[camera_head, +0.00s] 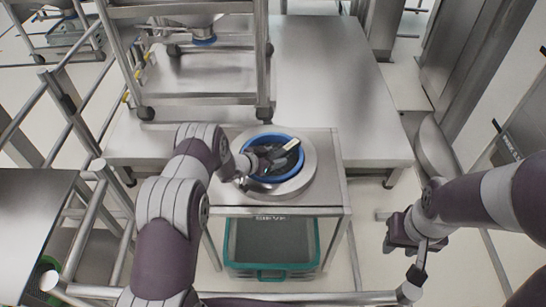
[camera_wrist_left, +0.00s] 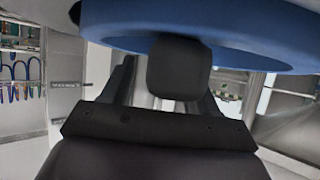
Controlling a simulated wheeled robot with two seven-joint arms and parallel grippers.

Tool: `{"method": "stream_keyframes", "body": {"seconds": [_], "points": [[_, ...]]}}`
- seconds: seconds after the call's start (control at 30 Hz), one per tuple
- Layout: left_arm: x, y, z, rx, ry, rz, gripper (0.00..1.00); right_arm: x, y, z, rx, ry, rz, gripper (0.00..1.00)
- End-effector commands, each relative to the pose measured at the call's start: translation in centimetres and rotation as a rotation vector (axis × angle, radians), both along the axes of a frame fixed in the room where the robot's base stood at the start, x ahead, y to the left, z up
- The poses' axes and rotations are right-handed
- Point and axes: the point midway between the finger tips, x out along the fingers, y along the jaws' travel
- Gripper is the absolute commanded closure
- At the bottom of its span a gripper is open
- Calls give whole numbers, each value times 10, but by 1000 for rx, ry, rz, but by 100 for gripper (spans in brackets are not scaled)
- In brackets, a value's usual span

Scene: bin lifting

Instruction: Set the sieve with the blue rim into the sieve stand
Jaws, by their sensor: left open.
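The sieve with the blue rim (camera_head: 296,172) is at the round silver sieve stand (camera_head: 312,172) on a small steel table. Its rim looks roughly level inside the stand's outer edge; I cannot tell whether it is fully seated. My left gripper (camera_head: 275,158) reaches over the rim from the left, jaws open, and hides part of the sieve. In the left wrist view the blue rim (camera_wrist_left: 220,42) crosses the top, just beyond a dark finger (camera_wrist_left: 180,68); contact is unclear. My right gripper (camera_head: 416,272) hangs at the lower right, away from the sieve; its jaws are unclear.
A teal crate (camera_head: 272,272) sits under the small table. A steel rack (camera_head: 190,98) on casters and a large bare steel table (camera_head: 330,75) stand behind. Metal rails (camera_head: 85,220) lie left. Floor shows between the table and my right arm.

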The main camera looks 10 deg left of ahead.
Motion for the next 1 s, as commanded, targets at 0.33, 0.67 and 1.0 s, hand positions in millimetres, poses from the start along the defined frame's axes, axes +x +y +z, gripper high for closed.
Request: {"method": "stream_keyframes", "body": {"seconds": [0.33,0.67,1.0], "points": [[-49,35,37,-1,0,5,41,0,0,13,0,0,0,62],[-82,62,68,32,15,27,41,0,0,17,0,0,0,62],[-264,58,216,323,705,510,41,0,0,16,0,0,0,62]]}}
